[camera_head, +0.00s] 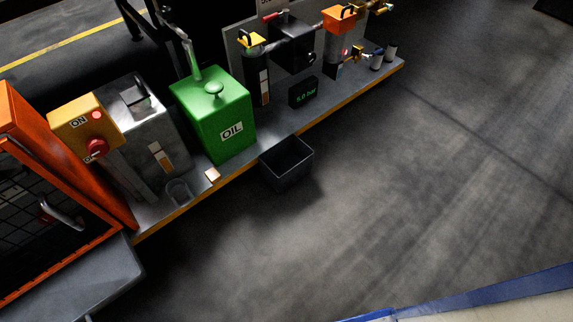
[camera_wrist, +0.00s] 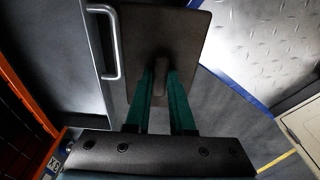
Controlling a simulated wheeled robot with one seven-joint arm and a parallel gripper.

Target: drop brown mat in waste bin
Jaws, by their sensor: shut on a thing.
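In the wrist view my gripper (camera_wrist: 160,78) has its two green fingers shut on a raised grip in the middle of the brown mat (camera_wrist: 182,28). The mat is a dark brown square panel, seen face on beyond the fingers. The mat and my gripper are not in the head view. In the head view a small dark open-topped box, which looks like the waste bin (camera_head: 289,177), stands against the front edge of the low bench. Its inside looks empty, though it is dark. The bin is not clear in the wrist view.
The bench (camera_head: 220,181) carries a green oil can (camera_head: 212,115), a grey unit with a yellow switch box (camera_head: 88,122), and valves and gauges. An orange framed cage (camera_head: 110,190) stands at the left. Dark floor right of the bin is clear. A metal handle (camera_wrist: 112,40) is beside the mat.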

